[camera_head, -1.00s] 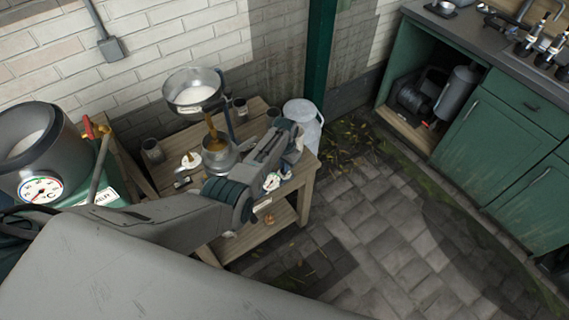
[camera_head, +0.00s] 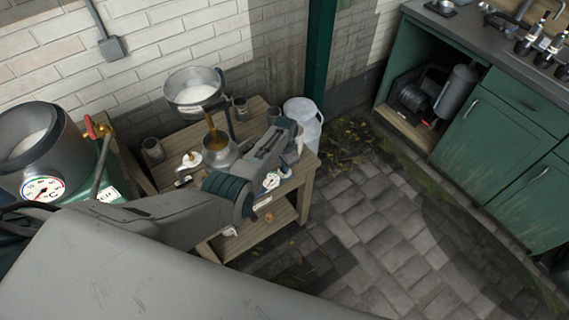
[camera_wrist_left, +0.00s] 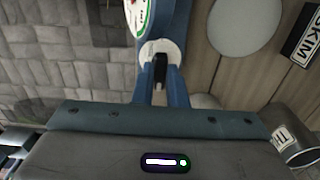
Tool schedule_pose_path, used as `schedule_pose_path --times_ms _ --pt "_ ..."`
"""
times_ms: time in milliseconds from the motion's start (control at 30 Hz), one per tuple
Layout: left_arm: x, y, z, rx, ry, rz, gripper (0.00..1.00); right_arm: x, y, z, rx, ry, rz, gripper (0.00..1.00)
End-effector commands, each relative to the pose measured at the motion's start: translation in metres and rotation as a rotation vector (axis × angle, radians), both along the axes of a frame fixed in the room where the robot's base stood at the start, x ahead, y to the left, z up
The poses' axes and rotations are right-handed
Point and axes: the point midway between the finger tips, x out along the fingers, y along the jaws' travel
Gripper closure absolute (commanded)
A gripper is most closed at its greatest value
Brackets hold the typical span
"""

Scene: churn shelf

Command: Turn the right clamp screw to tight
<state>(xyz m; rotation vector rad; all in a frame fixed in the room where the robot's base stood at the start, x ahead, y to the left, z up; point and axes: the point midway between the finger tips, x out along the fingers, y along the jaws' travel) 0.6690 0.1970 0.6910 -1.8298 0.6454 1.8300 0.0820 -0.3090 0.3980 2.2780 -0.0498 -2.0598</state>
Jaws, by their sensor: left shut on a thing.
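My left gripper (camera_wrist_left: 161,80) is shut in the left wrist view, its two blue fingers around a dark bar on a pale round knob (camera_wrist_left: 152,48). This seems to be the right clamp screw; its label and how tight it sits cannot be read. A white dial (camera_wrist_left: 135,14) with coloured marks is just beyond the knob. In the head view, the left gripper (camera_head: 287,130) reaches over the right part of the small wooden table (camera_head: 262,232), and its wrist hides the screw. My right gripper is not in view.
A steel bowl (camera_head: 194,88) stands above a metal jug (camera_head: 219,153), with brown liquid between them. Small cups and a milk can (camera_head: 303,122) are close by. A vat (camera_head: 33,140) is at left. The paved floor (camera_head: 390,225) at right is clear.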

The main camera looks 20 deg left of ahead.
Motion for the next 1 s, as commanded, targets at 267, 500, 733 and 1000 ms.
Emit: schedule_pose_path --times_ms 267,500,733,1000 --pt "0.0 0.0 0.0 0.0 0.0 -0.001 0.66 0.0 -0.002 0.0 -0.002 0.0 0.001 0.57" --pt "0.0 0.0 0.001 0.0 0.0 0.0 0.66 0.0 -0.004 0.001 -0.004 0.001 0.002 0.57" --pt "0.001 0.0 0.021 0.0 -0.003 0.0 0.66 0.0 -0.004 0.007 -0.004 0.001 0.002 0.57" --pt "0.001 0.0 0.066 0.0 -0.004 0.0 0.66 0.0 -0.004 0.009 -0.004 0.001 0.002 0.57"
